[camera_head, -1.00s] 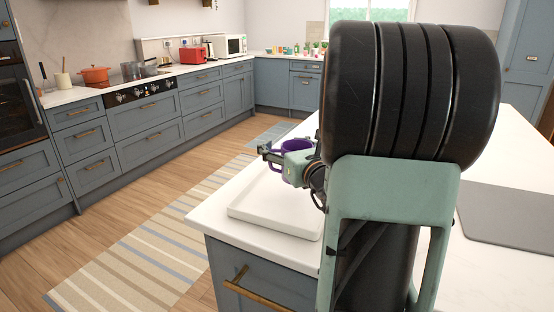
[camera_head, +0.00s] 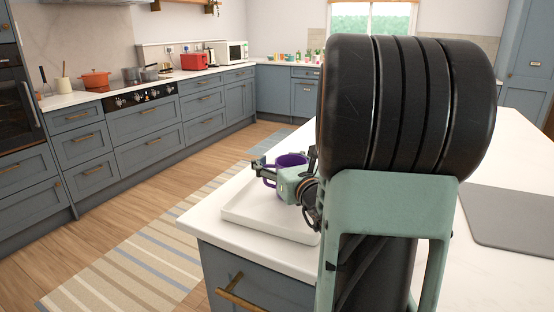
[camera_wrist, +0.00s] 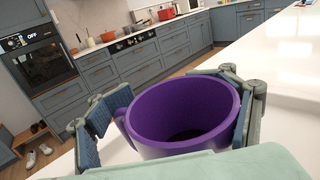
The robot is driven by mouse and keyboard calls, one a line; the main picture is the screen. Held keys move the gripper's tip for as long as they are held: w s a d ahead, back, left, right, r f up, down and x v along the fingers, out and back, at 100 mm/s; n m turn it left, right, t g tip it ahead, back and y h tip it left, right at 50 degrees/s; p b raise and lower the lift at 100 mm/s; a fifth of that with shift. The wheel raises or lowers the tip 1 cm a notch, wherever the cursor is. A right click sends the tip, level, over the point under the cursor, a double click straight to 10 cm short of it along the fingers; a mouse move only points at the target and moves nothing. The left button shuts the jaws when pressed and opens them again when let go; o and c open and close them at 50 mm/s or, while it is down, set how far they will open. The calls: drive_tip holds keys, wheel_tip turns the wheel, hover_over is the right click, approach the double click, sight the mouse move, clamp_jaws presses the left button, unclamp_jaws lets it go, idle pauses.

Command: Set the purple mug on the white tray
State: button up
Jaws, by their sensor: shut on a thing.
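The purple mug (camera_head: 291,161) is held upright between the fingers of my gripper (camera_head: 284,172), over the white tray at the near corner of the island. In the wrist view, the mug (camera_wrist: 185,112) shows its open, empty-looking mouth, with my gripper's fingers (camera_wrist: 172,115) closed on either side of it and the handle by the left finger. The white tray (camera_head: 262,227) lies on the worktop, its right part hidden behind my arm. I cannot tell whether the mug's base touches the tray, as my gripper hides it.
The white island worktop (camera_head: 510,270) carries a grey mat (camera_head: 510,217) at the right. My arm blocks the middle of the head view. Across the aisle, a counter holds an orange pot (camera_head: 95,79), a red toaster (camera_head: 194,61) and a microwave (camera_head: 232,53). A striped rug (camera_head: 135,262) lies on the floor.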

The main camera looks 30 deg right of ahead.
drive_tip(key=shift+f, duration=0.15)
drive_tip(key=o, duration=1.8)
drive_tip(key=shift+o, duration=0.2)
